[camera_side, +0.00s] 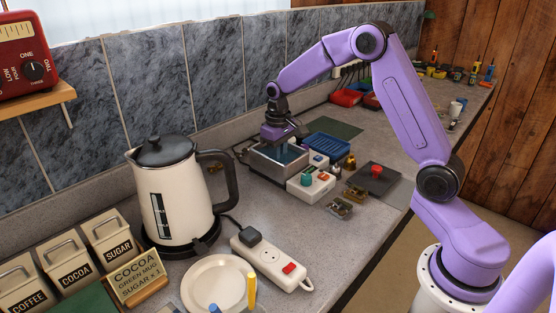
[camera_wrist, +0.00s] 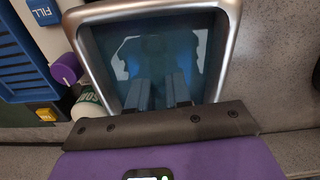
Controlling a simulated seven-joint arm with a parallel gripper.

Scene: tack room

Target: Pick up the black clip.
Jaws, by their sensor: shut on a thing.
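My gripper (camera_side: 286,150) points down into an open metal-rimmed tank (camera_side: 262,170) with a blue-teal inside. In the wrist view, its two grey fingers (camera_wrist: 160,90) reach over the near rim into the tank (camera_wrist: 228,45). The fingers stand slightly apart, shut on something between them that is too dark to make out. I cannot pick out the black clip for certain in either view. The tank's bottom is dim and partly hidden by the fingers, with pale reflections on the blue.
A kettle (camera_side: 172,195) and a power strip (camera_side: 270,260) are nearer the camera. The tiled wall (camera_side: 215,75) runs close behind.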

